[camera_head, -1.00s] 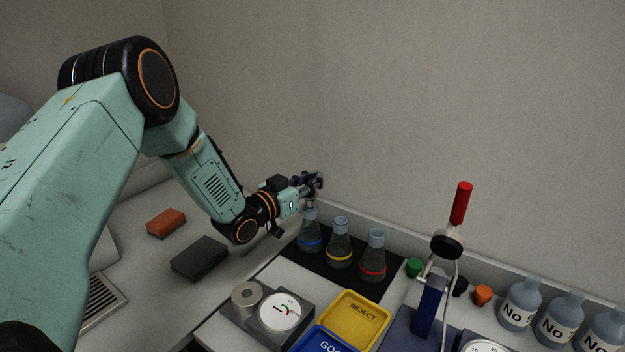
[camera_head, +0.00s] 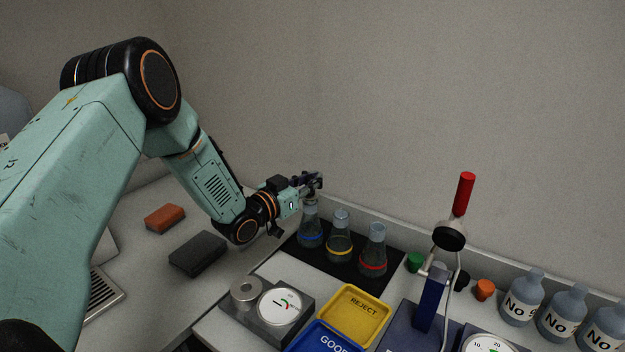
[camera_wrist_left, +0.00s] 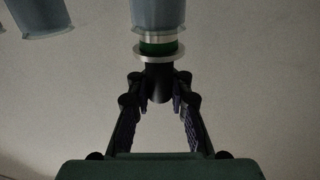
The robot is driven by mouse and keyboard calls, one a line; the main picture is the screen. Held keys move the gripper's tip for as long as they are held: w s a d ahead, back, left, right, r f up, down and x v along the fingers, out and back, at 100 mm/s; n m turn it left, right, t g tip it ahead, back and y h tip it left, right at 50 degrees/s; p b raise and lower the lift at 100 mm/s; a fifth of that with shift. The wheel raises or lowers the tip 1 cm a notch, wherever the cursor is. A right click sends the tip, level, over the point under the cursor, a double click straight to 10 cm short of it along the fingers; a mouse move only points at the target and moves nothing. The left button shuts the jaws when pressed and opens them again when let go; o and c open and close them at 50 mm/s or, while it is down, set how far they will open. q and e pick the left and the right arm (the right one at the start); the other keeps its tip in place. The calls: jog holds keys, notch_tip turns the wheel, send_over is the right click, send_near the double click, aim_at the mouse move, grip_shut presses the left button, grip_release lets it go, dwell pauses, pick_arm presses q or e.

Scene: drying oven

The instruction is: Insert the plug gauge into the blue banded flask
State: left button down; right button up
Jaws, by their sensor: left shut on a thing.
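The blue banded flask (camera_head: 311,238) stands at the left end of a row of three flasks. My left gripper (camera_head: 312,183) is right above its mouth. In the left wrist view the gripper (camera_wrist_left: 158,88) is shut on the dark handle of the plug gauge (camera_wrist_left: 158,48), which has a green band and silver rings. The gauge is in line with the mouth of a flask (camera_wrist_left: 158,14), and its silver end meets the rim. I cannot tell how far it reaches inside. In the head view the gauge is mostly hidden by the gripper. My right gripper is not in view.
The yellow-banded flask (camera_head: 339,240) and red-banded flask (camera_head: 373,254) stand close to the right on a black mat (camera_head: 310,262). The wall is close behind. A dial gauge block (camera_head: 280,306), yellow REJECT tray (camera_head: 354,316) and blue tray (camera_head: 325,338) lie in front.

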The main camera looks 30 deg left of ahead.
pick_arm(q)
jog(key=shift+f, duration=0.15)
jog(key=c, duration=1.1)
grip_release()
jog(key=shift+c, duration=0.2)
jog(key=o, duration=0.5)
jog(key=shift+r+p, duration=3.15)
jog(key=shift+r, duration=0.95)
jog(key=shift+f, duration=0.1)
